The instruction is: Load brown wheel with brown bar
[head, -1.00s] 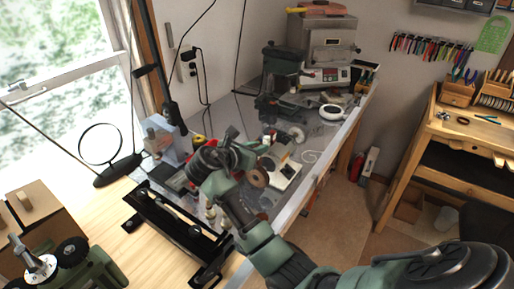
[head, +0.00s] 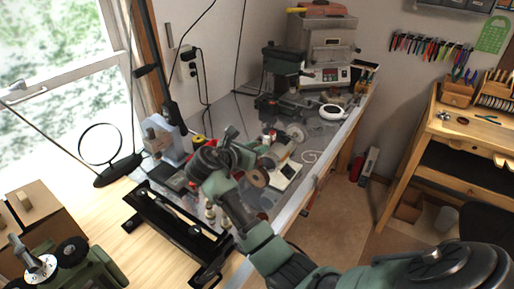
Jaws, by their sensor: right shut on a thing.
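The brown wheel (head: 258,177) shows as a small round disc with a dark centre, over the metal bench just right of my right wrist. My right gripper (head: 262,158) is beside and just above it, shut on a small brownish piece (head: 269,162) that looks like the brown bar. The wrist partly hides the jaws. I cannot tell whether the bar touches the wheel.
A pale wheel (head: 295,132) and a white device (head: 286,175) are close to the right gripper. A black rail frame (head: 172,220) lies in front on the left. A dark green machine (head: 283,62) stands behind. Open floor lies right of the bench.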

